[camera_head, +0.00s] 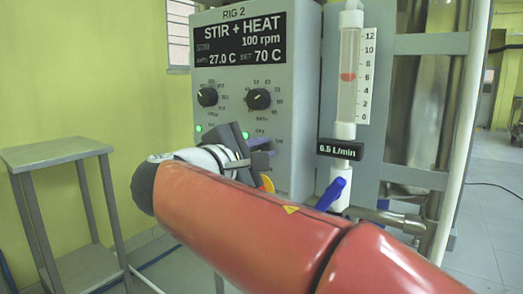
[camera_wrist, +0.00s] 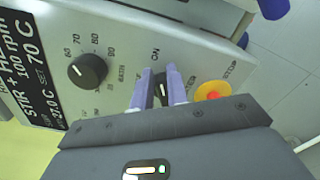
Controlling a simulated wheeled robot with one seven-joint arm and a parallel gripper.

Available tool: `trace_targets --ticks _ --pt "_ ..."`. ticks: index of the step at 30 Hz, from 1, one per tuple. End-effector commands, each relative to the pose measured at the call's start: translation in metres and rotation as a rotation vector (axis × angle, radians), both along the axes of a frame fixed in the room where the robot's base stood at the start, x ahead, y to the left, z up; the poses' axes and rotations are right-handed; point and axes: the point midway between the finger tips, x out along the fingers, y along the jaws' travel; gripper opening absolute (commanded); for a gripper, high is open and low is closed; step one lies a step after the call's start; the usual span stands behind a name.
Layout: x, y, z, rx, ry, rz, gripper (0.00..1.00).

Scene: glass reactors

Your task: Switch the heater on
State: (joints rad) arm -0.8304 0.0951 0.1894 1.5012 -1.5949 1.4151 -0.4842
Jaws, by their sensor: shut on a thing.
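The stir and heat control box (camera_head: 300,60) shows 100 rpm, 27.0 C and SET 70 C on its black display (camera_head: 238,42). My gripper (camera_head: 255,150) is at the lower right of its front. In the wrist view the two lilac fingers of my gripper (camera_wrist: 162,88) are closed around a small dark rotary switch (camera_wrist: 161,92), beside an "ON" mark. The exact angle of the switch is hard to tell, as the fingers cover much of it. In the head view my gripper hides the switch.
A black dial (camera_wrist: 87,71) with numbers lies left of the fingers. A red stop button (camera_wrist: 212,94) on a yellow base is close on the right. Two green lamps (camera_head: 199,128) glow on the panel. A flow meter (camera_head: 347,75) with a blue valve handle (camera_head: 331,193) stands right.

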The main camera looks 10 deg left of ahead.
Motion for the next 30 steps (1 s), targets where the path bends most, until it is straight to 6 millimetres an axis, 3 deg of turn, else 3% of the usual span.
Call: trace_targets --ticks 2,3,8,22,30 --pt "0.001 0.007 -0.008 -0.004 0.014 0.015 0.00" --pt "0.001 0.007 -0.008 -0.004 0.014 0.015 0.17" --pt "0.000 0.006 -0.007 -0.003 0.014 0.014 0.37" --pt "-0.004 0.004 -0.002 0.000 0.005 0.006 0.37" --pt "-0.043 0.021 -0.002 0.000 0.005 0.010 0.37"
